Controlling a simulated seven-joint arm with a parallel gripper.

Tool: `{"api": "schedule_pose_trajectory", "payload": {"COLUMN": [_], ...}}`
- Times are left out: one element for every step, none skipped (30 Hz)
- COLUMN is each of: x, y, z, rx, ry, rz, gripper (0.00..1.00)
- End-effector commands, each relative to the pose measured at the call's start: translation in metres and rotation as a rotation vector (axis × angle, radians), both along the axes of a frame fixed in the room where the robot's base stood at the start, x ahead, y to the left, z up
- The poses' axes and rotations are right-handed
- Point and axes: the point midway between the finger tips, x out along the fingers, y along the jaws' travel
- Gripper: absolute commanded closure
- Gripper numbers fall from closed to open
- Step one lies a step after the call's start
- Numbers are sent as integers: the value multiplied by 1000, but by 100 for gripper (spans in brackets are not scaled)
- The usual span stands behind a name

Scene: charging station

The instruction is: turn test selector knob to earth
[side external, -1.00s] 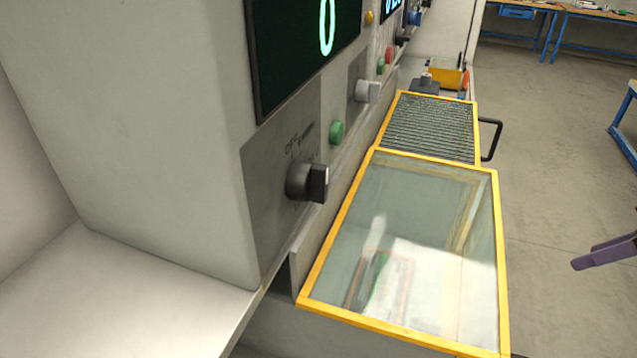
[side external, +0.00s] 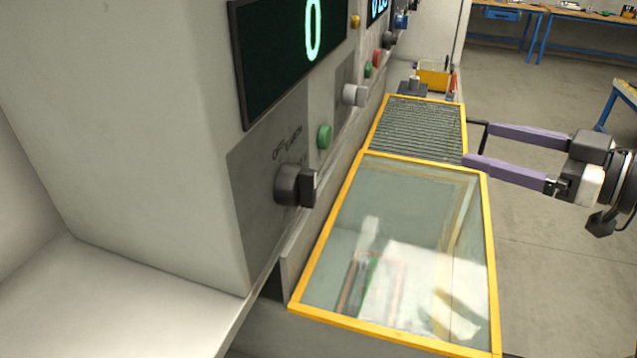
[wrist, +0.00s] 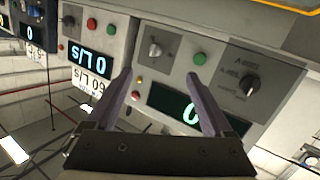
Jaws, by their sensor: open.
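The test selector knob (side external: 295,186) is a black rotary knob on a grey plate on the panel front, with OFF and EARTH lettering above it in the side view. Its exact pointing direction is hard to tell. It also shows in the wrist view (wrist: 250,84), right of my fingers. My gripper (side external: 478,146) is open and empty, its two purple fingers apart. It is right of the knob and well clear of it, near the yellow-framed covers. In the wrist view my gripper (wrist: 158,76) faces the panel.
A yellow-framed glass cover (side external: 420,235) and a ribbed cover (side external: 420,130) lie in front of the panel. A black handle (side external: 481,135) is close to my fingers. A green button (side external: 325,137) and a grey knob (side external: 354,95) sit beyond the selector.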

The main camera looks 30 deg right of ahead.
Motion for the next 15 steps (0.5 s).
{"api": "schedule_pose_trajectory", "payload": {"x": [-2,-4,-8,-12,-16,-23,-28,-33,-39,-44,-49,-54,-57,-60,-62], "y": [23,34,49,60,71,84,93,101,112,119,125,131,135,138,141], "z": [5,8,13,15,16,16,15,13,8,4,2,-1,-2,-3,-3], "rx": [8,14,25,32,39,47,52,57,58,54,52,51,49,50,50], "ry": [-54,-88,-128,-151,-169,-184,-190,-189,-181,-170,-163,-157,-154,-153,-151], "rz": [68,101,145,178,209,250,280,308,344,370,392,417,431,443,455], "gripper": [14,14,14,14,14,14,14,14,14,14,14,14,14,14,14]}}
